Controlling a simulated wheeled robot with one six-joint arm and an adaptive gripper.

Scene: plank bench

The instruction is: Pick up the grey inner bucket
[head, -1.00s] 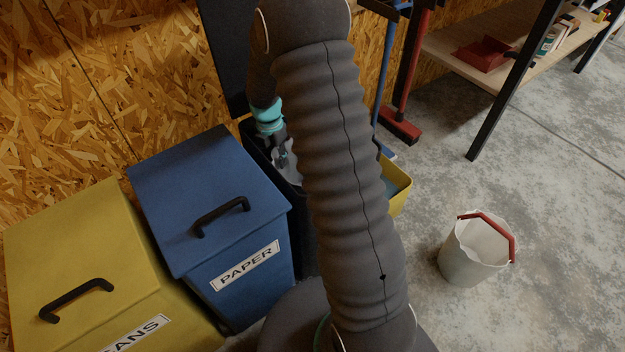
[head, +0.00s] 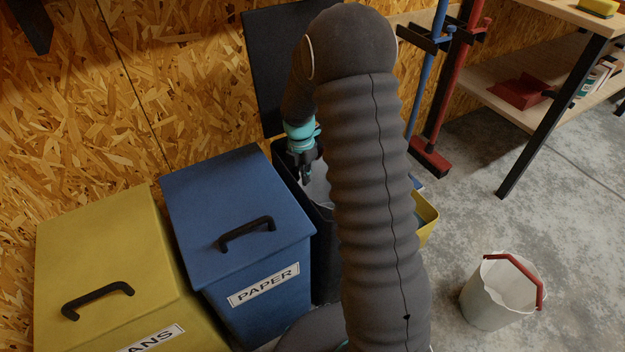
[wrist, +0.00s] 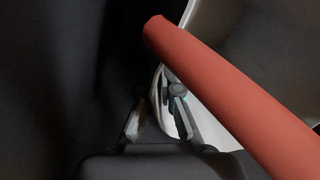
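The grey inner bucket (head: 321,190) sits inside the black bin with the raised lid, behind my arm. Only a small part of it shows in the head view. In the wrist view its pale wall (wrist: 212,122) lies close to my fingers, and a thick red bar, which looks like its handle (wrist: 235,95), crosses in front. My gripper (head: 306,180) points down into the bin at the bucket's left side. In the wrist view the gripper's fingers (wrist: 157,118) stand apart, with a pale edge showing between them. I cannot tell whether they touch it.
The blue PAPER bin (head: 235,215) and yellow CANS bin (head: 110,265) stand closed to the left. The black lid (head: 275,70) stands up behind. A yellow container (head: 428,217) is right of my arm. Another pale bucket (head: 490,300) stands on open floor at right.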

